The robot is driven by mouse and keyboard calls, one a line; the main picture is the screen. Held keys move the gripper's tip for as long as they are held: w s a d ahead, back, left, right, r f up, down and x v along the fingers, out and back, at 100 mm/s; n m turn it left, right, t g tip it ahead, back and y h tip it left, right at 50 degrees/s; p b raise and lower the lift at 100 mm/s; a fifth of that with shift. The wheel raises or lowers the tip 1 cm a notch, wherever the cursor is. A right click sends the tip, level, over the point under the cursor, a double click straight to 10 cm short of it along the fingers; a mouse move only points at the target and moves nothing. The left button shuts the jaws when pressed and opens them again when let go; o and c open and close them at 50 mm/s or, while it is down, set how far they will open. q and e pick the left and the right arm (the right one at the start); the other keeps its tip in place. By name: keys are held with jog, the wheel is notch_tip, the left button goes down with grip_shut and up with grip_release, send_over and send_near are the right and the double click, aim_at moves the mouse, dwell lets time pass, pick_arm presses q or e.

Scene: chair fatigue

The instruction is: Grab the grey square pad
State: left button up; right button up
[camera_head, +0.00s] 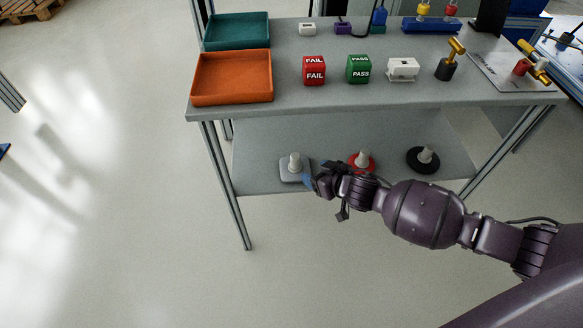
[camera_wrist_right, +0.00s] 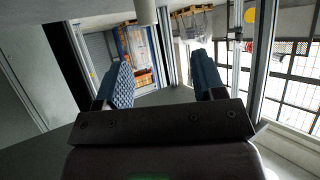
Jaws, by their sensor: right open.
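The grey square pad (camera_head: 287,175), with a pale upright knob, sits on the lower shelf of the workbench, left of the other pads in the head view. My right gripper (camera_head: 309,183) is at its right front corner, blue fingertips close to the pad's edge; whether they touch it I cannot tell. In the right wrist view my right gripper (camera_wrist_right: 160,72) is open with nothing between its blue fingers. A pale cylinder (camera_wrist_right: 146,11), perhaps the knob, shows beyond them at the top edge. My left gripper is not in view.
A red round pad (camera_head: 361,158) and a black round pad (camera_head: 423,162) stand further right on the lower shelf (camera_head: 260,140). The tabletop (camera_head: 290,100) above carries an orange tray (camera_head: 232,100), red FAIL and green PASS cubes, and other items. The floor at left is clear.

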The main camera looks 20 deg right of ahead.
aim_at(296, 157)
jog(key=x, duration=0.2)
jog(key=d+b+x, duration=0.1)
jog(key=x, duration=0.1)
jog(key=b+x, duration=0.1)
jog(key=x, duration=0.1)
jog(key=shift+w, duration=0.6)
jog(key=shift+w+a+f+b, duration=0.1)
jog(key=shift+w+b, duration=0.3)
jog(key=shift+w, duration=0.25)
jog(key=shift+w+f, duration=0.1)
jog(key=shift+f, duration=0.05)
jog(key=b+x, duration=0.1)
jog(key=x, duration=0.1)
jog(key=b+x, duration=0.1)
jog(key=x, duration=0.1)
jog(key=shift+d+f, duration=0.25)
jog(key=shift+w+a+b, duration=0.15)
jog(key=shift+w+b, duration=0.2)
jog(key=shift+w, duration=0.05)
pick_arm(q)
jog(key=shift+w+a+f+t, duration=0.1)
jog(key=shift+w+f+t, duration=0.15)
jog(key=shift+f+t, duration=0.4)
pick_arm(e)
jog(key=shift+r, duration=0.1)
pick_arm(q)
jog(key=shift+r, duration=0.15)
pick_arm(e)
grip_shut()
